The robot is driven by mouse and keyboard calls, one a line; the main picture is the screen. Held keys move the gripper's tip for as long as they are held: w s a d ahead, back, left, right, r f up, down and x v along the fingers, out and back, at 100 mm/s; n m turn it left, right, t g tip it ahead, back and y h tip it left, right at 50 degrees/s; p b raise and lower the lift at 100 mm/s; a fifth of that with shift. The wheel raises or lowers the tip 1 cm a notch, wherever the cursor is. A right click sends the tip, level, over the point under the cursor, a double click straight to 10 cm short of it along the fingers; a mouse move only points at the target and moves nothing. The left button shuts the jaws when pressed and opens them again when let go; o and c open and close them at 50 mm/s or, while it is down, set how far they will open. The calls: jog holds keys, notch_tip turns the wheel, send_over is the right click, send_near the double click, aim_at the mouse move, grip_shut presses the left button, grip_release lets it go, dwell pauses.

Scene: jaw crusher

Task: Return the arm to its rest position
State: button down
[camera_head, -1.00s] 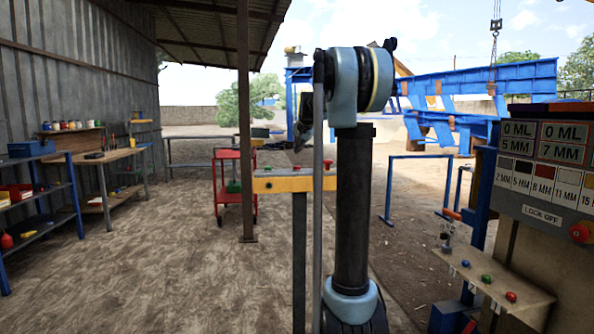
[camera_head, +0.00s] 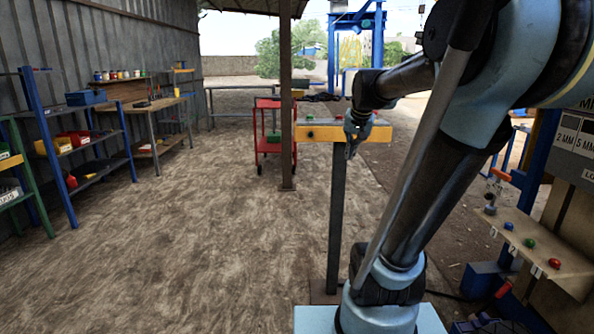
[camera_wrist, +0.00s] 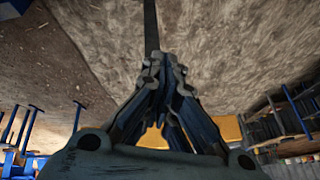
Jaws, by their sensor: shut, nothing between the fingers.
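My gripper (camera_head: 352,150) hangs at the end of my arm in the middle of the head view, pointing down. It appears in front of the yellow button box (camera_head: 316,133) on its dark post (camera_head: 336,215). I cannot tell how far apart the gripper and the box are. In the wrist view my gripper (camera_wrist: 165,62) has its fingers together with nothing held. A patch of yellow (camera_wrist: 228,128) shows behind the fingers there. My arm rises from its light-blue base and bends over at the upper right, hiding part of the panel.
A control shelf with several coloured buttons (camera_head: 535,250) stands close at right. A red trolley (camera_head: 268,145) stands behind the post. A blue shelf rack (camera_head: 72,115) and a workbench (camera_head: 160,105) line the left wall. The floor at left and centre is clear.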

jog(key=s+f+n+g, duration=0.1)
jog(key=s+f, duration=0.9)
jog(key=s, duration=0.2)
jog(key=s+f+n+g, duration=0.2)
jog(key=s+f, duration=0.8)
jog(key=s, duration=0.2)
jog(key=shift+s+d+n+h, duration=0.3)
jog(key=shift+d, duration=0.05)
jog(key=shift+w+f, duration=0.2)
jog(key=shift+w, duration=0.3)
